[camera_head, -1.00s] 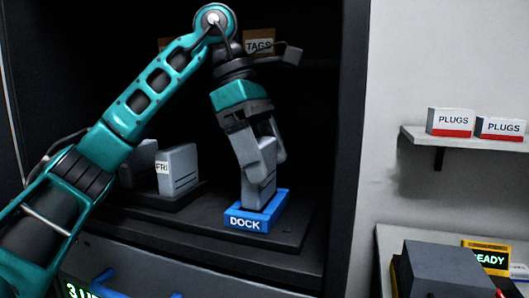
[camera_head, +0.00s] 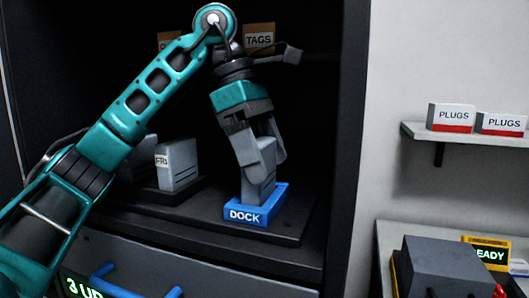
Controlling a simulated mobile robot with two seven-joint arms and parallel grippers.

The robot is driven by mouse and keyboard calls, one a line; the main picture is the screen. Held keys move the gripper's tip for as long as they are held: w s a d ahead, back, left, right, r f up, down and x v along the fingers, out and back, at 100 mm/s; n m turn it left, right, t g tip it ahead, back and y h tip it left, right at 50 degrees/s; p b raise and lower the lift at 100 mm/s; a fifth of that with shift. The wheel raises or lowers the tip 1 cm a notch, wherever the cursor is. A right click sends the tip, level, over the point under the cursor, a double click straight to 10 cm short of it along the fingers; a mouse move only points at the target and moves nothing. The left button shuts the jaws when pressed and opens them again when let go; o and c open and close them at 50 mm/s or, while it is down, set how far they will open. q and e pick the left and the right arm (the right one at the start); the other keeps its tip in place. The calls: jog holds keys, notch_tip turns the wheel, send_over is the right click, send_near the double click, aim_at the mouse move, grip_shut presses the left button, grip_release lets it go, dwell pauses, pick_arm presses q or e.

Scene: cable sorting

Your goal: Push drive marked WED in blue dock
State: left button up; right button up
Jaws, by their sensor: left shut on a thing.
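The blue dock (camera_head: 244,216), lettered DOCK, sits on a dark board inside the dark cabinet. A grey drive (camera_head: 263,184) stands upright in the dock, its lower end hidden by the dock's front wall. Its marking is not readable from here. My left gripper (camera_head: 262,160) comes down from above and is shut on this drive, a finger on each side. How deep the drive sits cannot be told. My right gripper is not in view.
Other grey drives stand left on a dark rack, one marked FRI (camera_head: 178,167). A TAGS box (camera_head: 259,38) is behind my arm. A blue handle (camera_head: 130,285) shows below. A shelf with PLUGS boxes (camera_head: 451,118) and a grey box (camera_head: 442,267) are at right.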

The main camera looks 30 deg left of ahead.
pick_arm(q)
jog(key=shift+f, duration=0.4)
dwell(0.4)
jog(key=o, duration=0.9)
jog(key=shift+o, duration=0.2)
notch_tip(320, 180, up, 3)
jog(key=shift+f+p, duration=0.2)
jog(key=shift+p, duration=0.95)
jog(key=shift+r, duration=2.2)
